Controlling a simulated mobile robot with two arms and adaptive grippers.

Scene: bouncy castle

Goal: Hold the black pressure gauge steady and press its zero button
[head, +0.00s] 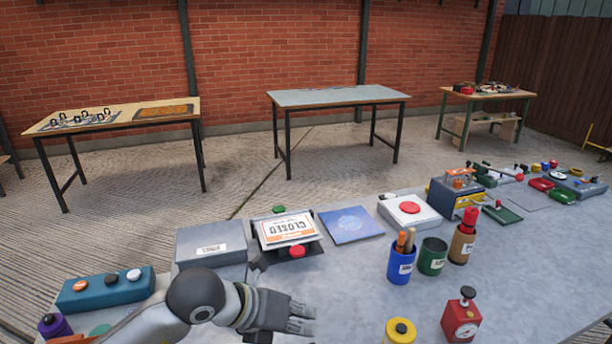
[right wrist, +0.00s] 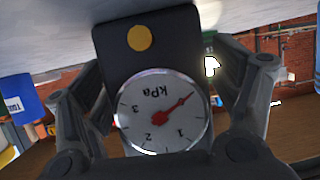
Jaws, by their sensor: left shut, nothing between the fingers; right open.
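The black pressure gauge (right wrist: 178,62) fills the middle of the right wrist view, upside down in the picture. It has a white round dial marked kPa with a red needle, and a yellow round button (right wrist: 141,38) on its face. My right gripper (right wrist: 165,100) is open, with one finger on each side of the gauge; I cannot tell whether either finger touches it. I do not make out the gauge or the right gripper in the head view. My left gripper (head: 303,318) is shut and empty over the near part of the table, away from the button.
The grey table (head: 345,285) holds a red dial box (head: 461,318), a yellow-topped cylinder (head: 399,331), blue (head: 401,266) and green (head: 432,258) cups, and a closed sign (head: 287,229). A teal button box (head: 105,289) lies left. Bare tabletop lies right of my left gripper.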

